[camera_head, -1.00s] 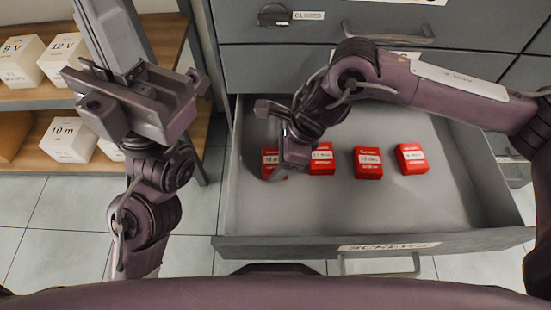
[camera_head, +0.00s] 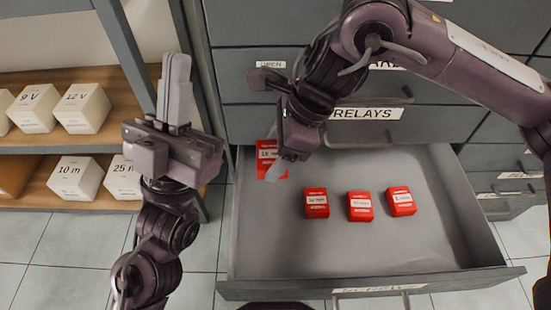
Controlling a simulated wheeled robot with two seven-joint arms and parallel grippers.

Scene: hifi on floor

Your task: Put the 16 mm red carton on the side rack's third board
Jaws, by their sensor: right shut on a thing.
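A red carton (camera_head: 267,160) with a white label is held by my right gripper (camera_head: 282,172) above the left back part of the open drawer. Its label is only partly readable and seems to read 16 mm. Three other red cartons stay in the drawer: one (camera_head: 316,203) near the middle, one (camera_head: 360,207) right of it, and one (camera_head: 401,201) further right. The side rack (camera_head: 130,90) stands at the left with two boards in view; its other boards are out of view. My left gripper (camera_head: 175,90) points up in front of the rack, and its jaw gap is unclear.
The open drawer (camera_head: 350,255) juts from the grey cabinet, below a closed RELAYS drawer (camera_head: 368,113). White boxes stand on the rack's upper board (camera_head: 85,108) and lower board (camera_head: 90,202). Tiled floor (camera_head: 50,260) is clear at the lower left.

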